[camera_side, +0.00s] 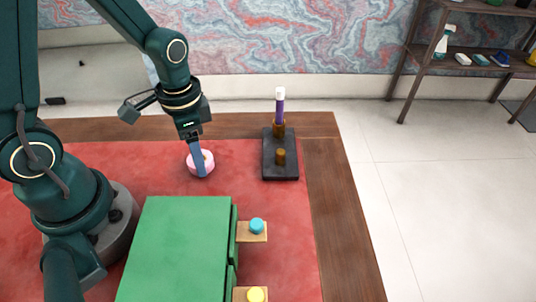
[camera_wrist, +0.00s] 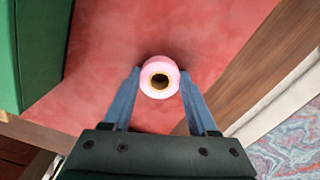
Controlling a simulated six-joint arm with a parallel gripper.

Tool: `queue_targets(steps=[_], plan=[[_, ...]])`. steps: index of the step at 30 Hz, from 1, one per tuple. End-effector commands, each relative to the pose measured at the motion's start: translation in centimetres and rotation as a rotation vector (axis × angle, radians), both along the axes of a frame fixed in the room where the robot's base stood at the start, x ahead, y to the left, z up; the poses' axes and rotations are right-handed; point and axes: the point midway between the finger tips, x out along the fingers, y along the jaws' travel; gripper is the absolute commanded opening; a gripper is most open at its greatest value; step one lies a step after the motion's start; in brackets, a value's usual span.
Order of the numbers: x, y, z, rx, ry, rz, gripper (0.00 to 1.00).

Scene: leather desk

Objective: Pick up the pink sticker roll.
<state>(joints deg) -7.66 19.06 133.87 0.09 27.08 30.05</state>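The pink sticker roll (camera_wrist: 160,68) lies flat on the red leather desk top, its dark centre hole facing up in the wrist view. In the side view the roll (camera_side: 191,160) is partly hidden behind my gripper's finger. My gripper (camera_wrist: 160,80) points down at the roll, with one blue-grey finger on each side of it. In the side view my gripper (camera_side: 201,172) is low over the desk at the roll.
A black stand (camera_side: 280,172) with a purple-and-white upright item (camera_side: 280,105) is to the right. Red desk surface lies clear between them.

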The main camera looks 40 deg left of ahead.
Motion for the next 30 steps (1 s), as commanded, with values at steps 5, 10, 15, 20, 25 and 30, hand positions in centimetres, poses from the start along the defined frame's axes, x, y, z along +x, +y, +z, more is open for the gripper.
queue_targets(steps=[5, 10, 15, 20, 25, 30], plan=[[0.0, 0.0, 0.0, 0.001, -0.001, 0.0, 0.06], [0.0, 0.0, 0.0, 0.001, -0.001, 0.0, 0.06], [0.1, 0.0, 0.5, 0.001, -0.004, 0.0, 0.06], [0.1, 0.0, 1.7, 0.0, -0.005, 0.0, 0.06], [0.2, 0.0, 4.2, 0.0, -0.01, 0.0, 0.06], [-1.2, 2.5, 5.8, 0.001, -0.006, 0.01, 0.06]])
